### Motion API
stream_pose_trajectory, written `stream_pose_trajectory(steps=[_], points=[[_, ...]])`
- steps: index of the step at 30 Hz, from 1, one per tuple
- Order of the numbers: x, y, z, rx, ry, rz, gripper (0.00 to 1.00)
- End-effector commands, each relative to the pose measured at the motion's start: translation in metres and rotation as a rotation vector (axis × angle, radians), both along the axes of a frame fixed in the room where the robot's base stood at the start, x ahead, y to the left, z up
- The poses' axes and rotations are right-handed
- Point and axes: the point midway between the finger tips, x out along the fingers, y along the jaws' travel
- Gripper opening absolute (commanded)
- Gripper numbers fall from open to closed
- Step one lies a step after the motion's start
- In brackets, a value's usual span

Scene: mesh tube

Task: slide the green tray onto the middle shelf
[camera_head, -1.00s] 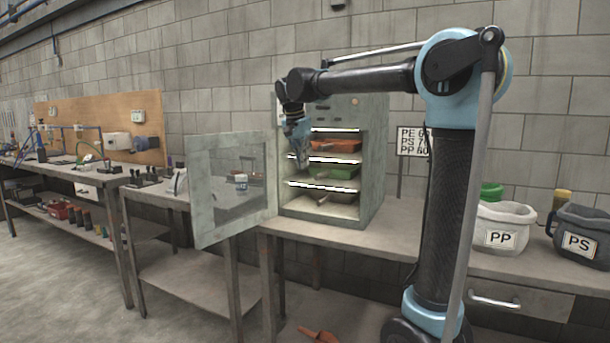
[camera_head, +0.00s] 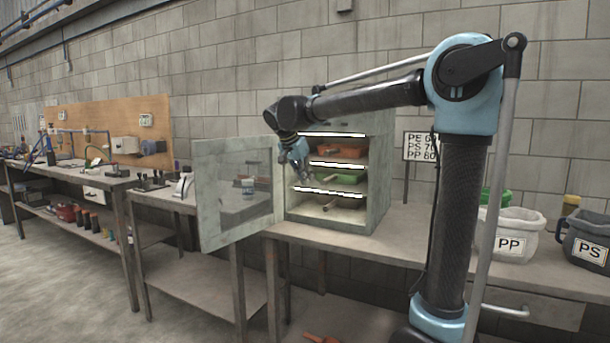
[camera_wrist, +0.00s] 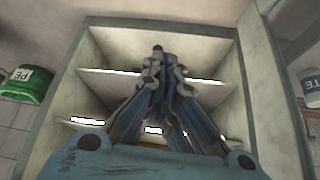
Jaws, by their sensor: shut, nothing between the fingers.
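The green tray (camera_head: 347,179) sits inside the open cabinet (camera_head: 381,170), on the middle shelf between the bright shelf edges. Its left part is hidden or dim behind my gripper. My gripper (camera_head: 305,184) is shut and empty at the left front of the cabinet opening, apart from the visible part of the tray. In the wrist view my gripper (camera_wrist: 165,62) points at the cabinet shelves, and the green tray cannot be made out there.
An orange tray (camera_head: 322,152) lies on the upper shelf. The cabinet door (camera_head: 209,200) stands open at left. A PP bin (camera_head: 512,232) and a PS bin (camera_head: 588,250) stand on the bench at right. Bench (camera_head: 400,238) between cabinet and bins is clear.

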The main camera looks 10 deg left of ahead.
Motion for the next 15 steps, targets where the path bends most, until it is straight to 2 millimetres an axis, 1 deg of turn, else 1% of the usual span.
stream_pose_trajectory(steps=[1,3,10,15], points=[[0.004,-0.003,-0.009,0.0,0.0,-0.002,0.0],[0.01,-0.007,-0.019,0.0,0.001,-0.003,0.0],[0.027,-0.018,-0.053,0.001,0.001,-0.002,0.0],[0.047,-0.03,-0.052,0.0,0.002,-0.003,0.0]])
